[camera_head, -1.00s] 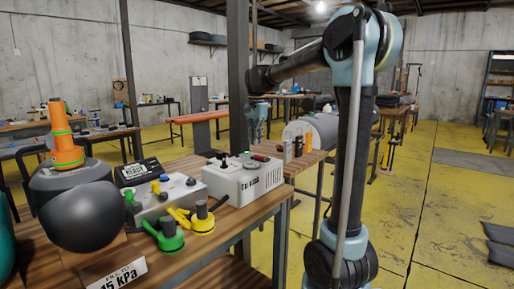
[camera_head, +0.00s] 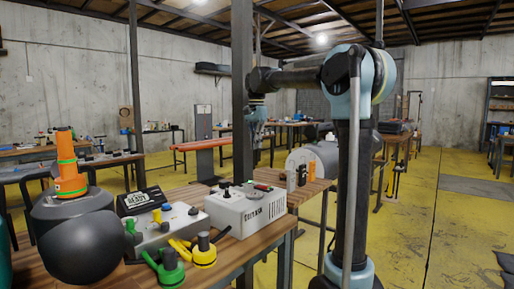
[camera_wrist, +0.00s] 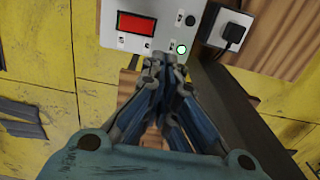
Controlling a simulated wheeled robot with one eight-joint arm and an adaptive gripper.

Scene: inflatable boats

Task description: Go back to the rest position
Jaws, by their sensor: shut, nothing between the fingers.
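My gripper (camera_head: 257,133) hangs from my raised arm in the head view, beside the dark post and beyond the white control box (camera_head: 247,209). In the wrist view my gripper (camera_wrist: 163,62) points down with its fingers together and nothing between them. The white box with a red display (camera_wrist: 136,23) and a lit green button (camera_wrist: 182,49) lies just past the fingertips in that view. The fingers look clear of it, though the exact gap cannot be told.
The wooden bench (camera_head: 222,257) carries a grey box with knobs (camera_head: 165,228), a green valve (camera_head: 170,268), a yellow valve (camera_head: 204,251), an orange nozzle (camera_head: 69,178) and a dark rounded object (camera_head: 84,246). A dark post (camera_head: 242,90) rises close by. Yellow floor (camera_head: 420,220) is open at right.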

